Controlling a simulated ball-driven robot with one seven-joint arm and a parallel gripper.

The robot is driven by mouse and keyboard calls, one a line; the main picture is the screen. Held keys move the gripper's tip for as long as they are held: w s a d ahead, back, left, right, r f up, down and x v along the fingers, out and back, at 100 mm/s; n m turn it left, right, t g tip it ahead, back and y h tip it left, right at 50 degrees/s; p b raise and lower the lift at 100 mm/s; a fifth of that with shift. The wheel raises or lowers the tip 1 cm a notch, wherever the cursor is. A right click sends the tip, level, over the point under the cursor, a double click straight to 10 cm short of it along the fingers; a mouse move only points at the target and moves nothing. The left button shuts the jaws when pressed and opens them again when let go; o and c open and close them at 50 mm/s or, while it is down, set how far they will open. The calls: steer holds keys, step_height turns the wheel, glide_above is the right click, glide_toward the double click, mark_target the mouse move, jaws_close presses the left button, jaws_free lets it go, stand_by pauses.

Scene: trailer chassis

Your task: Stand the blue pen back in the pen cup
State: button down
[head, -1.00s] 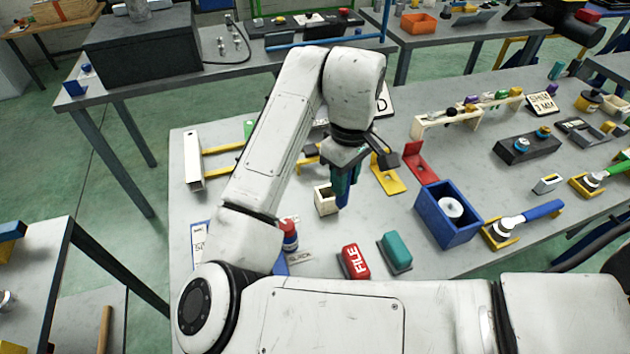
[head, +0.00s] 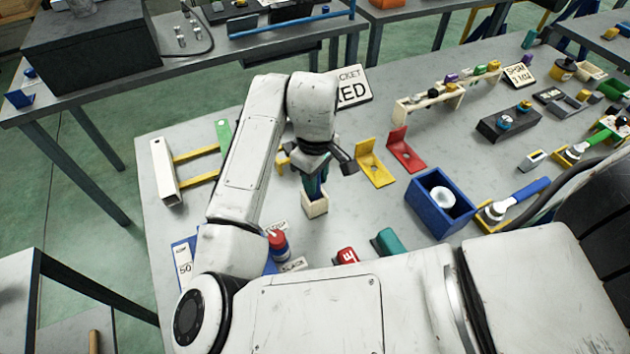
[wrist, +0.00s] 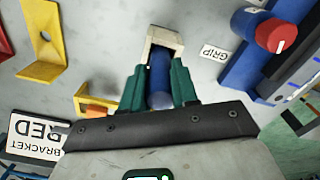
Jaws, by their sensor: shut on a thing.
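The pen cup is a small cream square box (head: 314,203) on the grey table, below my gripper in the head view; it also shows in the wrist view (wrist: 163,38). My gripper (head: 314,186) is over the cup, with its green fingers shut on the blue pen (wrist: 159,80). In the wrist view the pen lies between the two fingers, and its far end reaches the cup's opening. The cup's rim surrounds that end on the visible sides. How deep the pen sits is hidden by the fingers.
Yellow (head: 373,168) and red brackets (head: 405,150) and a blue bin (head: 440,204) lie to the right. A sign (head: 353,88) stands behind. A cream frame with yellow rods (head: 165,171) is at left.

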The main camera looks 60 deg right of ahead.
steer(key=shift+f, duration=1)
steer(key=shift+f, duration=0.1)
steer(key=c, duration=0.9)
jaws_free()
steer(key=shift+o, duration=0.2)
step_height(320, 180, up, 12)
steer(key=shift+r+b, duration=0.15)
steer(key=shift+b, duration=0.15)
